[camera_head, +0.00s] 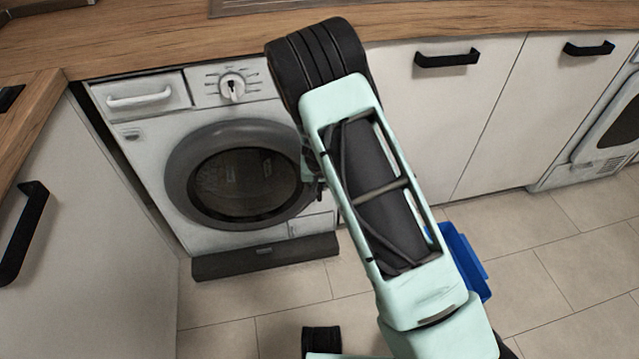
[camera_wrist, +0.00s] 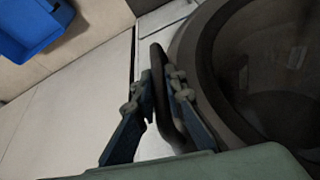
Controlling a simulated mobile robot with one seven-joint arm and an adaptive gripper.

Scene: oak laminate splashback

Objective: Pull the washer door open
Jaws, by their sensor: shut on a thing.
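The washer (camera_head: 150,135) is white and stands under the wooden counter. Its round door (camera_head: 190,190) has a wide grey ring and dark glass, and looks shut against the front. The door also fills the right of the wrist view (camera_wrist: 205,75). A dark upright door handle (camera_wrist: 158,60) stands beside the ring in the wrist view. My gripper (camera_wrist: 160,85) has one finger on each side of the handle and is shut on it. In the head view my arm covers the handle and most of my gripper (camera_head: 314,185) at the door's right edge.
White cabinets with black handles (camera_head: 447,59) are right of the washer. Another cabinet (camera_head: 90,220) stands close on the left. A blue bin (camera_head: 464,262) is on the floor beside my arm. Tiled floor (camera_head: 290,290) in front of the washer is mostly clear.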

